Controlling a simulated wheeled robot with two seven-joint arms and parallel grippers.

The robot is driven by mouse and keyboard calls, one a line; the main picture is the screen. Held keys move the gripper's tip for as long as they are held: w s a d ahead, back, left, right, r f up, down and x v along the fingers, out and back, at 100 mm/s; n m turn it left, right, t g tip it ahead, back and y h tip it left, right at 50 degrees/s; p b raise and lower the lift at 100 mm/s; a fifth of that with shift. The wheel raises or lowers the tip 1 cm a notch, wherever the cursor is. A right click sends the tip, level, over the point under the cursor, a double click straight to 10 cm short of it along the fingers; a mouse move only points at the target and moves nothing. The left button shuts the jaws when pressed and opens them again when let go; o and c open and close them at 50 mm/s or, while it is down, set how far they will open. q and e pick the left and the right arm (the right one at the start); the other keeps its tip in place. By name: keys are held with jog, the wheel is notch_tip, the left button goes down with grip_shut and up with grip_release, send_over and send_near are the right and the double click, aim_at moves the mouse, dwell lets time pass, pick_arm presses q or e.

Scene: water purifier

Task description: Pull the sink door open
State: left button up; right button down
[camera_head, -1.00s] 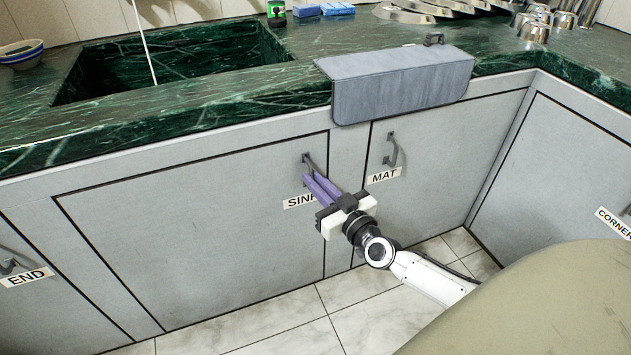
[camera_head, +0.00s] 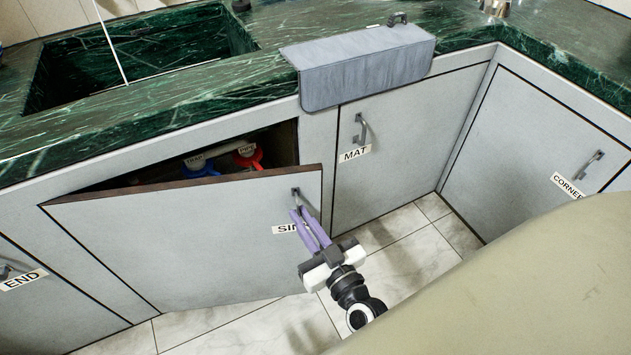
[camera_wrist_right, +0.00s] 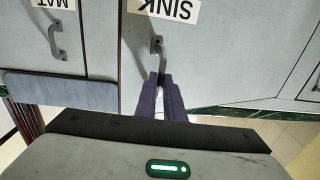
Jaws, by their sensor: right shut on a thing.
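The grey sink door (camera_head: 190,240), labelled SINK, stands partly open, its right edge swung out from the cabinet and its left side at the frame. Its handle (camera_head: 297,195) is a dark bar near the upper right corner. My right gripper (camera_head: 302,212), with purple fingers, is shut on this handle. In the right wrist view the fingers (camera_wrist_right: 162,92) close on the handle (camera_wrist_right: 157,48) below the upside-down SINK label (camera_wrist_right: 165,10). My left gripper is not in view.
Blue (camera_head: 200,165) and red (camera_head: 248,157) pipe parts show inside the cabinet. The MAT door (camera_head: 385,140) and CORNER door (camera_head: 530,150) are shut on the right. A grey mat (camera_head: 365,68) hangs over the green counter edge. Tiled floor (camera_head: 400,230) is clear before the cabinets.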

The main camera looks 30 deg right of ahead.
jog(key=s+a, duration=0.1)
jog(key=s, duration=0.1)
jog(key=s+a, duration=0.2)
jog(key=shift+f, duration=0.1)
jog(key=c, duration=1.9)
grip_release()
jog(key=shift+w, duration=0.1)
jog(key=shift+c, duration=0.2)
jog(key=shift+o, duration=0.4)
jog(key=shift+d+p, duration=0.15)
jog(key=shift+p, duration=0.15)
notch_tip(320, 180, up, 10)
jog(key=p, duration=0.4)
jog(key=shift+p, duration=0.3)
